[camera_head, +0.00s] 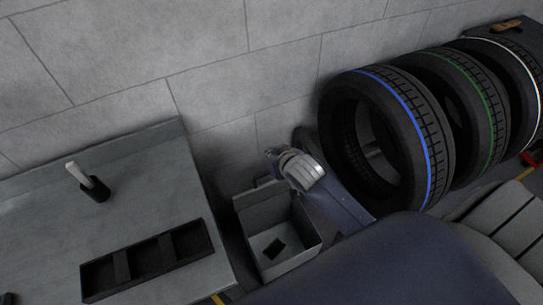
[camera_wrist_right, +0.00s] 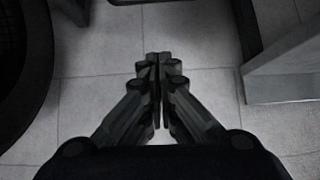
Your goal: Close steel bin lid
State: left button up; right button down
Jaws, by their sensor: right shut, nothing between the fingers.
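The steel bin (camera_head: 291,262) is a light grey open-topped box on the floor, right of the workbench. Its inside shows, with a small dark object (camera_head: 274,248) at the bottom. A grey panel (camera_head: 259,196), which looks like the raised lid, stands upright along the bin's back edge. My right gripper (camera_head: 271,152) is above and behind the bin, near the wall, apart from the panel as far as I can tell. In the right wrist view the right gripper (camera_wrist_right: 158,62) has its fingers together and is empty. The left gripper is not in view.
Several tires, the nearest blue-striped (camera_head: 428,150), stand at right. A block wall (camera_head: 210,60) closes off the back.

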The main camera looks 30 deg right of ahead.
jog(key=x, duration=1)
jog(key=s, duration=0.1)
jog(key=s+f+p, duration=0.1)
jog(key=s+p, duration=0.1)
jog(key=s, duration=0.1)
jog(key=shift+s+a+f, duration=0.1)
jog(key=shift+a+f, duration=0.05)
jog(key=shift+f, duration=0.2)
